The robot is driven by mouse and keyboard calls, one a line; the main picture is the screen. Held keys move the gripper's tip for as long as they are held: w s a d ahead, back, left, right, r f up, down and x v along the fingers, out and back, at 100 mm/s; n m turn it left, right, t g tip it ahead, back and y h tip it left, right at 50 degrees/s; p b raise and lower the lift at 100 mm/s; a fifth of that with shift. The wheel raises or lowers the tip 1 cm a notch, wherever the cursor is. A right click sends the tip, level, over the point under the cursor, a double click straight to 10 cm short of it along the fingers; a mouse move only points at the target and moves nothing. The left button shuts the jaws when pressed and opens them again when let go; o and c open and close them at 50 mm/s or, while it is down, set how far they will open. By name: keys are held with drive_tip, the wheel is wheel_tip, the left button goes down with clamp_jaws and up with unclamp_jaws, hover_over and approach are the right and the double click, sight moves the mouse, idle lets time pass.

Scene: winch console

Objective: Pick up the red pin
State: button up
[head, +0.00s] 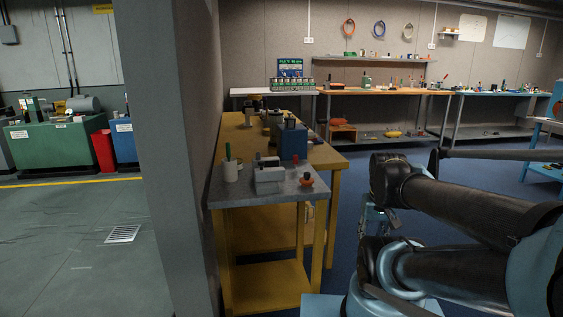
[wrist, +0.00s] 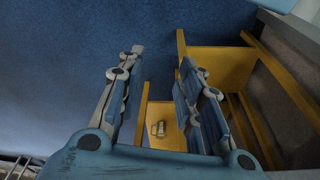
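I cannot pick out a red pin for certain. A small orange-red piece with a dark top (head: 307,180) sits at the right front corner of the grey bench top (head: 235,196) in the head view; it is too small to tell whether it is the pin. In the wrist view my gripper (wrist: 162,56) is open, its two fingers wide apart with nothing between the tips. It points down toward blue floor and yellow bench framing. A small pale metal object (wrist: 157,128) lies on a yellow surface (wrist: 165,112) below the fingers. No red pin shows in the wrist view.
A grey block (head: 268,176), a white cup (head: 230,171) with a green-handled tool and a blue box (head: 292,142) stand on the bench. A grey pillar (head: 180,150) rises left of it.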

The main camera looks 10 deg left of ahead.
drive_tip(key=shift+w+a, duration=0.1)
drive_tip(key=shift+w, duration=0.1)
drive_tip(key=shift+o, duration=1.3)
drive_tip(key=shift+s+a+r, duration=0.1)
drive_tip(key=shift+a+r, duration=0.1)
drive_tip(key=shift+r, duration=0.7)
drive_tip(key=w+a+r+n+y, duration=0.1)
drive_tip(key=w+a+r+n, duration=0.45)
drive_tip(key=w, duration=0.75)
drive_tip(key=w+a+r+n+y, duration=0.25)
drive_tip(key=w+a+r, duration=0.45)
drive_tip(key=w+r, duration=0.4)
drive_tip(key=w+a+r+n, duration=0.4)
drive_tip(key=w+a+r, duration=0.25)
drive_tip(key=w, duration=0.75)
hover_over(295, 159)
drive_tip(key=w+d, duration=0.2)
wheel_tip(295, 159, down, 10)
drive_tip(key=shift+y, duration=0.25)
drive_tip(key=shift+s+a+f, duration=0.1)
drive_tip(key=shift+a+f, duration=0.2)
drive_tip(key=shift+f, duration=0.7)
drive_tip(key=shift+s+a+f, duration=0.1)
drive_tip(key=shift+a+f, duration=0.25)
drive_tip(key=shift+f, duration=0.7)
drive_tip(key=shift+s+a+f, duration=0.1)
drive_tip(key=shift+a+f, duration=0.2)
drive_tip(key=shift+f, duration=0.7)
